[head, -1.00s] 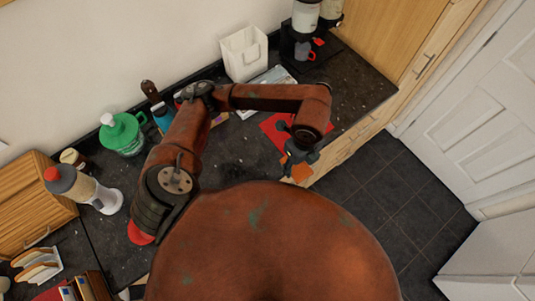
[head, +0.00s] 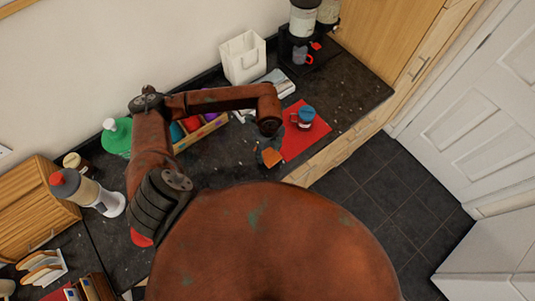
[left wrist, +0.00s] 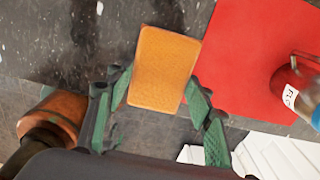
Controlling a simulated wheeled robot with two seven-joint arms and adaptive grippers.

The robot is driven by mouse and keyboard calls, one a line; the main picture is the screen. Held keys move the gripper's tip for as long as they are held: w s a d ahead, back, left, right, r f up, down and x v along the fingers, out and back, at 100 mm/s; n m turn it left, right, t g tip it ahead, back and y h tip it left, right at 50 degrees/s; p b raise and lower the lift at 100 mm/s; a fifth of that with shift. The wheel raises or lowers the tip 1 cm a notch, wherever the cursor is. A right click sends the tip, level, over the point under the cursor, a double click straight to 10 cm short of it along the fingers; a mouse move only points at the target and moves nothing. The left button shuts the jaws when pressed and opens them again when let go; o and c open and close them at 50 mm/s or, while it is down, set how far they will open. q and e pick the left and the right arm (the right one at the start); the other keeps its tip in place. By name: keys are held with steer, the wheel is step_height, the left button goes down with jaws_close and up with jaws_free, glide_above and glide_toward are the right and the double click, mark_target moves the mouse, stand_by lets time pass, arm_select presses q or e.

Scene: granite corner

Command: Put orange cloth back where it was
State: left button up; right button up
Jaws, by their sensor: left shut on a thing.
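The orange cloth (head: 272,157) is a small flat rectangle. My left gripper (head: 268,148) is shut on it. In the left wrist view the cloth (left wrist: 163,65) sticks out between the two green fingers of the left gripper (left wrist: 160,88), over the dark counter and just beside the red mat (left wrist: 245,60). I cannot tell how high the cloth is above the counter. My right gripper is not in view.
A wooden box of colourful items (head: 206,130) is to the left. A white bag (head: 243,58) stands behind. Counter right of the mat is bare.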

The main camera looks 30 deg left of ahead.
mark_target(268, 152)
arm_select(q)
steer(key=f, duration=0.1)
steer(key=f+p, duration=0.1)
steer(key=f, duration=0.1)
steer(key=shift+a+f, duration=0.1)
steer(key=shift+a, duration=0.2)
steer(key=shift+w+f, duration=0.1)
steer(key=shift+f, duration=0.1)
steer(key=shift+f, duration=0.15)
steer(key=o, duration=0.6)
steer(key=shift+f, duration=0.1)
steer(key=o, duration=0.5)
